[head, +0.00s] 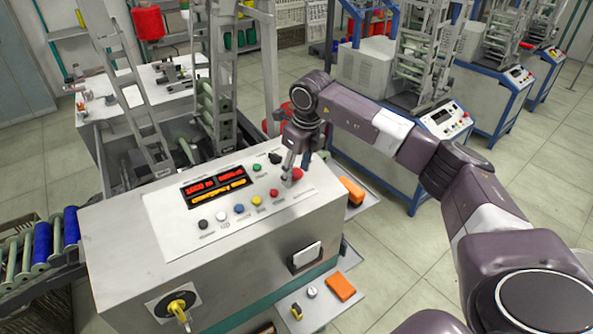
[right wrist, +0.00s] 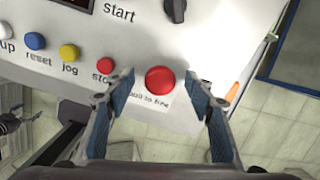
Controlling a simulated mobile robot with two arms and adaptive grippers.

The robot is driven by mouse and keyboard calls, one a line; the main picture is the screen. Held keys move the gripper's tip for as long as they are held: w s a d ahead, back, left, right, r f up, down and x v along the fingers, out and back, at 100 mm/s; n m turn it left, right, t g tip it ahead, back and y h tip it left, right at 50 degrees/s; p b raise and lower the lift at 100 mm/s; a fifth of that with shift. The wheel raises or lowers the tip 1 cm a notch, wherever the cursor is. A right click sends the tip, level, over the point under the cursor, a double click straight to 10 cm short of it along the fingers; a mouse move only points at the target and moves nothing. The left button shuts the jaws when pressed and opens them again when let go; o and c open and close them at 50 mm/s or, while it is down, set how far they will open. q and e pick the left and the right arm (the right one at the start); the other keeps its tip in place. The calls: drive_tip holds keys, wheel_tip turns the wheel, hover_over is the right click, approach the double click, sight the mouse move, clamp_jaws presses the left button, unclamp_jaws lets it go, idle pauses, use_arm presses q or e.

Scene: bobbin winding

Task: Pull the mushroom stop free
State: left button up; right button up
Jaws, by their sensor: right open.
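The mushroom stop is a round red button (head: 297,174) at the right end of the control panel (head: 170,226) on the grey machine. In the right wrist view the red mushroom stop (right wrist: 160,80) sits between the two fingers, with a "pull to fire"-like label partly readable beside it. My right gripper (head: 291,176) is over the panel's right end, pointing down. In the right wrist view the right gripper (right wrist: 164,88) is open, one finger on each side of the button, with gaps to both. Whether the fingertips are level with the cap cannot be told. My left gripper is not in view.
Coloured buttons line the panel, including a small red stop button (right wrist: 103,65), a yellow button (head: 257,202) and a blue one (head: 239,208). A black knob (head: 275,158) and green button (head: 257,167) sit behind. An orange item (head: 351,190) lies on a side shelf.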

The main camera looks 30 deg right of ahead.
drive_tip(key=p+v, duration=0.4)
drive_tip(key=v, duration=0.3)
drive_tip(key=shift+r, duration=0.4)
drive_tip(key=shift+s, duration=0.1)
